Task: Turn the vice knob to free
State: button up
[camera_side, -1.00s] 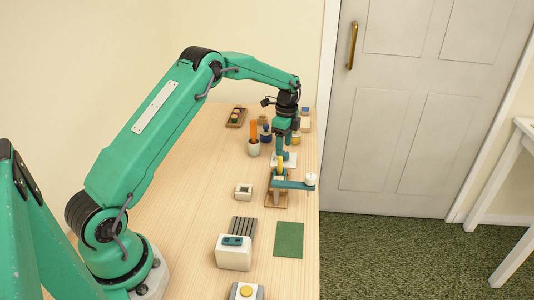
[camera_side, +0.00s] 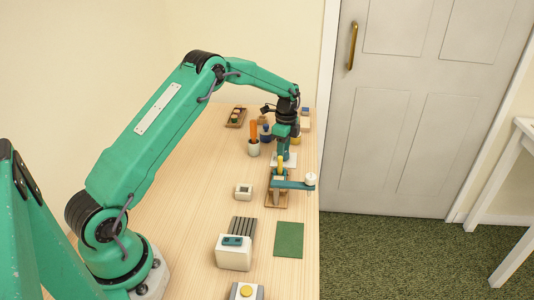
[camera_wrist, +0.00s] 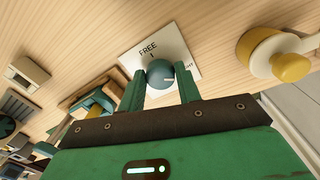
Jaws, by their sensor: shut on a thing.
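The knob (camera_wrist: 160,73) is round and teal, on a white plate (camera_wrist: 180,48) in the wrist view. The plate reads FREE above the knob, with a tick. A second label at the right is partly hidden, with only its end letters showing. The knob's white mark points right, towards that second label and away from FREE. My gripper (camera_wrist: 160,86) is shut on the knob, one finger on each side. In the side view my gripper (camera_side: 282,152) is down at the plate (camera_side: 291,160), and the knob is hidden. The vice (camera_side: 293,185), with a teal bar, stands just in front.
A yellow-and-white object (camera_wrist: 283,58) sits close to the plate at the right of the wrist view. A small white box (camera_side: 244,191) and a green mat (camera_side: 289,239) lie nearer. The table's right edge is close.

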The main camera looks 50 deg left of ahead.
jog(key=shift+n, duration=0.5)
jog(key=n, duration=0.4)
jog(key=shift+s+r+n, duration=0.1)
jog(key=shift+n, duration=0.2)
jog(key=n, duration=0.6)
jog(key=shift+s, duration=0.1)
jog(key=n, duration=0.6)
jog(key=shift+n+t, duration=0.4)
jog(key=n, duration=0.5)
jog(key=shift+d+n, duration=0.1)
jog(key=shift+n, duration=0.3)
jog(key=o, duration=1)
jog(key=shift+d, duration=0.1)
jog(key=shift+c, duration=0.2)
